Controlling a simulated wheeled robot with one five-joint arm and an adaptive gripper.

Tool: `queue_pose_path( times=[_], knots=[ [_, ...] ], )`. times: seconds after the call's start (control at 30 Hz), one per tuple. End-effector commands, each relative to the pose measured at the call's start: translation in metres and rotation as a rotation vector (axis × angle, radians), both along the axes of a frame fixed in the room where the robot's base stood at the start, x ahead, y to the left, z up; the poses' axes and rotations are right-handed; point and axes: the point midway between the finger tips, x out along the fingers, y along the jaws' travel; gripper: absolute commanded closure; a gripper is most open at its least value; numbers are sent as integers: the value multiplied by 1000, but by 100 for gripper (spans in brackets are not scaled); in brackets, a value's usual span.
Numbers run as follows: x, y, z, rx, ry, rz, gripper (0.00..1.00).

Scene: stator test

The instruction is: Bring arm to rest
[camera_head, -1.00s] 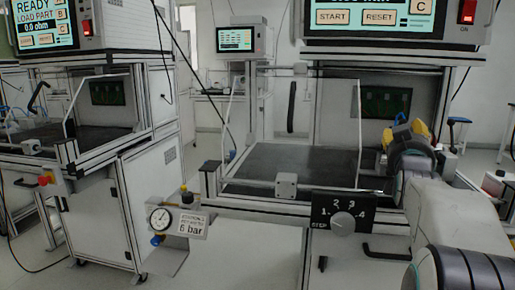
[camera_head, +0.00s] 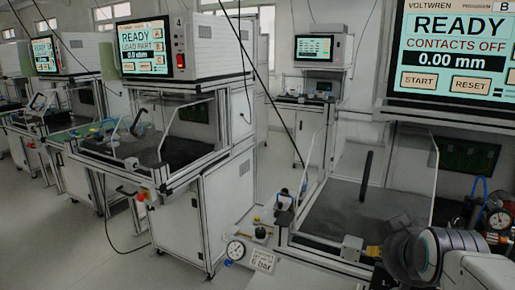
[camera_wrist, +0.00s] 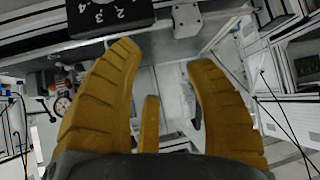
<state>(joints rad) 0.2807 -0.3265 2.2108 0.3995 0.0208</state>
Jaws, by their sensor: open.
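My gripper (camera_wrist: 162,55) shows large in the wrist view, its ribbed yellow fingers spread apart with nothing between them. In the head view my arm is at the lower right, in front of the near test station (camera_head: 365,212). Only a small yellow part of my gripper (camera_head: 374,251) shows there, beside the grey wrist joint; its fingertips are hidden. In the wrist view a dark step dial box (camera_wrist: 108,14) lies beyond the fingers at the top.
The near station's screen (camera_head: 455,55) reads READY, CONTACTS OFF, 0.00 mm. A second station (camera_head: 205,165) stands to the left with its own screen (camera_head: 143,48). A pressure gauge (camera_head: 236,250) with a 6 bar sign is at bottom centre. Grey floor (camera_head: 60,235) is clear at lower left.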

Motion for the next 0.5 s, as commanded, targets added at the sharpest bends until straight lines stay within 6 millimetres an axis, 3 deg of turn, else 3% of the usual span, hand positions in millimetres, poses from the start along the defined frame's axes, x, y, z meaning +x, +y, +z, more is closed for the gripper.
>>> queue_pose_path(
  times=[0.03, 0.2, 0.5],
  knots=[
    [-14, 16, 17, 12, 51, 35, 51],
    [-67, 57, 21, 44, 234, 134, 51],
    [-145, 93, 25, 63, 472, 256, 51]
  ],
)
